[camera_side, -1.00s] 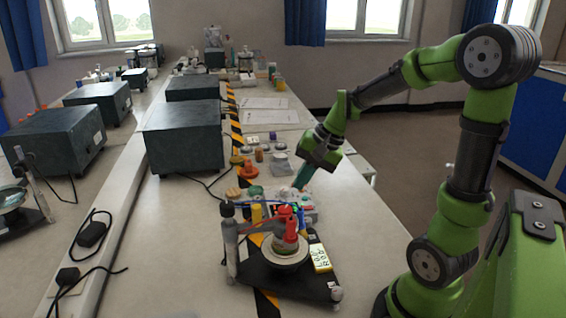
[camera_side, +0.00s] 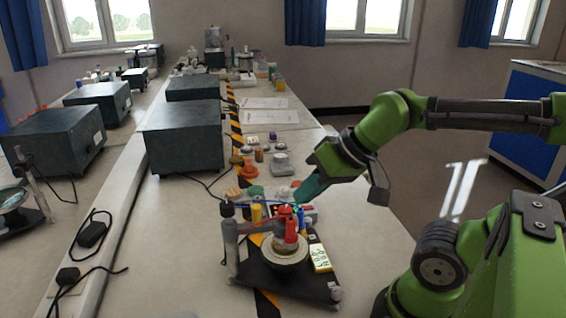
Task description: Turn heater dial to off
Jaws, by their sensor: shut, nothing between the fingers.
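My gripper (camera_side: 298,199) reaches in from the right with its teal fingers pointing down and left. The fingers are shut and empty. Their tips are at or just above a low pale control unit with red parts (camera_side: 308,211), behind the stand apparatus. The gripper and the apparatus hide much of this unit. I cannot make out the heater dial or its setting, nor tell whether the fingertips touch anything. The apparatus has a black base plate (camera_side: 290,284), a grey post (camera_side: 231,245) and a red-topped vessel (camera_side: 286,232) on a round pale plate.
A yellow-labelled meter (camera_side: 319,257) lies on the base plate. Small coloured pieces and a grey block (camera_side: 281,164) stand behind the gripper. A large dark box (camera_side: 185,135) stands at left. The bench's right front (camera_side: 370,250) is clear. Cables run near the unit.

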